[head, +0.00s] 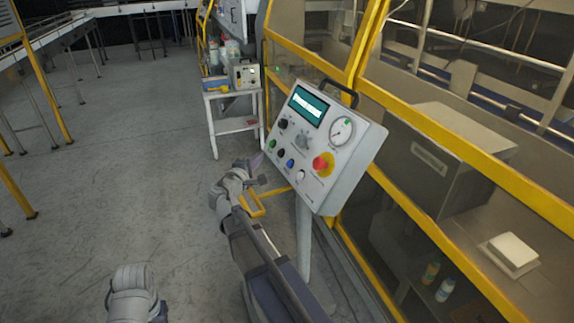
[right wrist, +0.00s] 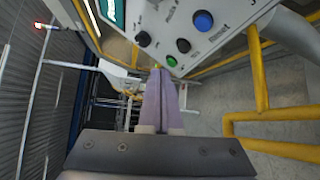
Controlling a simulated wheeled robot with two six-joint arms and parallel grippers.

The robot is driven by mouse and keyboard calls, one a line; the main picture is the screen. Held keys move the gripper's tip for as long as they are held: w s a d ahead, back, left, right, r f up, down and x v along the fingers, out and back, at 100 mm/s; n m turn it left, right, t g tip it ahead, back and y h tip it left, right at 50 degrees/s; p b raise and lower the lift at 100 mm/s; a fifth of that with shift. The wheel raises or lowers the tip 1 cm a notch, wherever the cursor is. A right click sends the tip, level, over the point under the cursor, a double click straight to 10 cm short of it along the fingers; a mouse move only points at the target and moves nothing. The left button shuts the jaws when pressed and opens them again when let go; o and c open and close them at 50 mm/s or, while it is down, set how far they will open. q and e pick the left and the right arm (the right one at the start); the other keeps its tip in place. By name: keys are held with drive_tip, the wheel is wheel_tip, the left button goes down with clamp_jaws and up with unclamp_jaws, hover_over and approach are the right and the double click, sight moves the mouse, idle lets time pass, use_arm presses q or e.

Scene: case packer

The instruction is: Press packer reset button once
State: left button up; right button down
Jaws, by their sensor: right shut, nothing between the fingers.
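My right gripper (head: 258,161) is shut and empty, just left of the panel. In the right wrist view its purple fingertips (right wrist: 163,71) appear close to the panel edge by the green button; contact cannot be told. My left gripper is not in view.
A red emergency stop (head: 322,163) on yellow, a white button (head: 300,174), a gauge (head: 341,130) and a lit display (head: 308,105) share the panel. A yellow-framed machine guard stands behind it. A small white table (head: 233,93) is farther back.

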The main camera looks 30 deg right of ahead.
sight(289, 164)
drive_tip(key=d+f+b, duration=0.4)
drive_tip(key=d, duration=0.3)
drive_tip(key=shift+s+d+f, duration=0.2)
drive_tip(key=shift+s+d, duration=0.05)
drive_tip(key=shift+s, duration=0.2)
drive_tip(key=shift+d, duration=0.1)
idle(1.8)
drive_tip(key=shift+d+f+b, duration=0.2)
drive_tip(key=shift+d+b, duration=0.1)
drive_tip(key=shift+s+d+f, duration=0.1)
drive_tip(key=shift+d+f, duration=0.1)
drive_tip(key=shift+d, duration=0.15)
idle(0.6)
drive_tip(key=shift+a+r, duration=0.1)
drive_tip(key=shift+a, duration=0.05)
idle(0.3)
drive_tip(key=shift+a+r, duration=0.3)
drive_tip(key=shift+a, duration=0.25)
